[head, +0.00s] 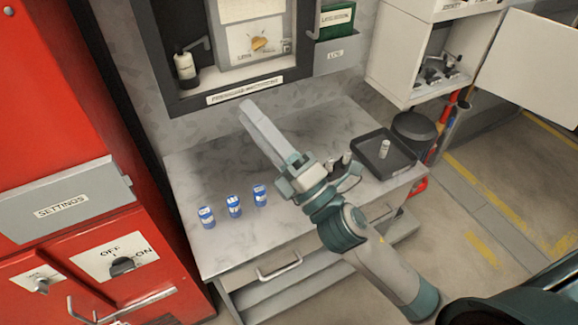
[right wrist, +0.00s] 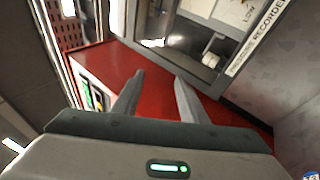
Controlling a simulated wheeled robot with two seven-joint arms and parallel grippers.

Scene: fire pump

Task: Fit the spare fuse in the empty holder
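A small pale cylinder (head: 384,149), which looks like the spare fuse, stands in a black tray (head: 362,163) at the right of the grey worktop. An open white wall cabinet (head: 398,62) at upper right has dark fittings (head: 440,72) inside; whether one is the empty holder is too small to tell. My right gripper (head: 247,107) is above the worktop, left of the tray, fingers pointing up-left. In the right wrist view its fingers (right wrist: 159,80) are apart with nothing between them. My left gripper is not in view.
Three blue labelled cylinders (head: 234,206) stand at the worktop's left front. A red panel (head: 60,130) with switches stands at left. A recorder case (head: 235,97) hangs above the worktop. The cabinet's open door (head: 530,65) sticks out at right. A dark round bin (head: 414,128) is beside the tray.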

